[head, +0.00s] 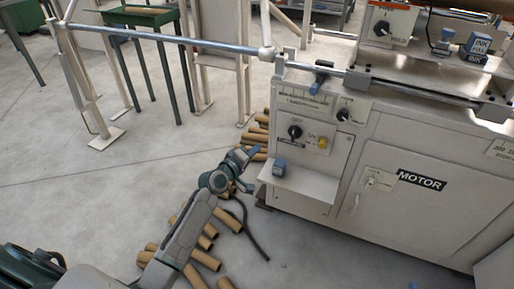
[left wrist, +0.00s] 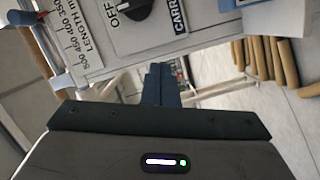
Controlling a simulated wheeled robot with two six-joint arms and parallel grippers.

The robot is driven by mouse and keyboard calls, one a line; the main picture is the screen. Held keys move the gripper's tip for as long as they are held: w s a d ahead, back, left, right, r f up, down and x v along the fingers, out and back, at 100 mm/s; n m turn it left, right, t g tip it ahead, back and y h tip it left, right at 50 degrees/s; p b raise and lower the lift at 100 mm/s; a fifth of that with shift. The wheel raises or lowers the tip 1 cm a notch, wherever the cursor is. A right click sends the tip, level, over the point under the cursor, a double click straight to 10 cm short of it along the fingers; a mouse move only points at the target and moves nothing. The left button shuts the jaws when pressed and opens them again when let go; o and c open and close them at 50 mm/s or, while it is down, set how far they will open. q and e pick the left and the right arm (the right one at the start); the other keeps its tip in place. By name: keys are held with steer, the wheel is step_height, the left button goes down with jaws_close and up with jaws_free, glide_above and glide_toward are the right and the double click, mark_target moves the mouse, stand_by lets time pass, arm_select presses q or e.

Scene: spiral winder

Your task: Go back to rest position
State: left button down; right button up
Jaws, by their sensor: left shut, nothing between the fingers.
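My left gripper (head: 248,153) is at the end of my left arm, which reaches up from the bottom of the head view. It is beside the left end of the winder cabinet (head: 400,200), near the small white shelf (head: 300,190). In the left wrist view its two dark blue fingers (left wrist: 161,84) are together with nothing between them. They point towards the cabinet panel with the black knob and "OFF" label (left wrist: 135,8). I cannot tell the exact gap to the panel. My right gripper does not show.
Several cardboard tubes (head: 205,258) lie on the floor under my left arm. A metal rail (head: 160,36) runs left from the cabinet. A green table (head: 140,17) stands behind. The floor at left is clear.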

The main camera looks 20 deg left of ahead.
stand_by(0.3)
